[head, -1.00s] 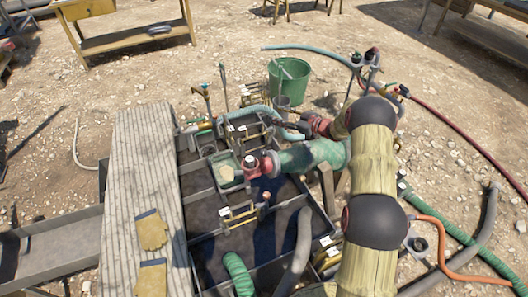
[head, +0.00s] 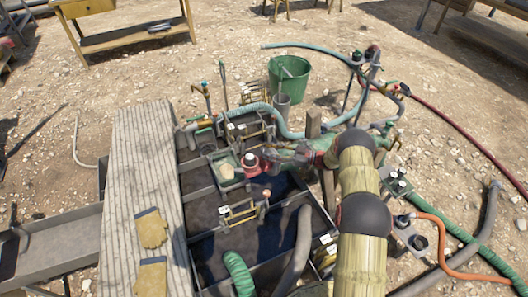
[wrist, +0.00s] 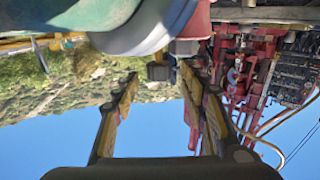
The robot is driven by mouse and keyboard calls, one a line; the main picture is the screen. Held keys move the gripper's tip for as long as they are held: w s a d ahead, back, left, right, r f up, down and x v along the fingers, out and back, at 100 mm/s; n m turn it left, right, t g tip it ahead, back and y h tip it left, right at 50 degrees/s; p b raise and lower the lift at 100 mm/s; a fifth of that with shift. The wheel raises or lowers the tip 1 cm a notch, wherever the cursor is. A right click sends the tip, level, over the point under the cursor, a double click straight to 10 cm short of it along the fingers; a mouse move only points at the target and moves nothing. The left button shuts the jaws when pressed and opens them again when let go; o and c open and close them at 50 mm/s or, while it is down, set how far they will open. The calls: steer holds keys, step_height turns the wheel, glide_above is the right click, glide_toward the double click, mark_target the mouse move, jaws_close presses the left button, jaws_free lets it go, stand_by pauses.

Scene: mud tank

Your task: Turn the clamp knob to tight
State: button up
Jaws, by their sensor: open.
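A red fitting with a pale top (head: 250,162) sits over the divided tank (head: 205,195), at the end of a green pipe, in the head view. I cannot tell for sure which part is the clamp knob. My arm reaches in from the lower right, and its reddish end overlaps the green pipe right of the red fitting. My gripper (wrist: 158,76) is open in the wrist view, with its two yellow-faced fingers apart and nothing held. A large rounded green and pale body (wrist: 110,22) and a red part (wrist: 194,22) are close above the fingers.
A wooden plank (head: 140,200) with yellow gloves (head: 151,228) lies left of the tank. A green bucket (head: 289,78) stands behind it. Green, grey and orange hoses (head: 450,268) lie around the right side. Red framework (wrist: 232,75) stands right of the fingers.

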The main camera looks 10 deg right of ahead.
steer(key=shift+b+x, duration=0.3)
steer(key=shift+x, duration=1.15)
steer(key=shift+c, duration=0.7)
jaws_close()
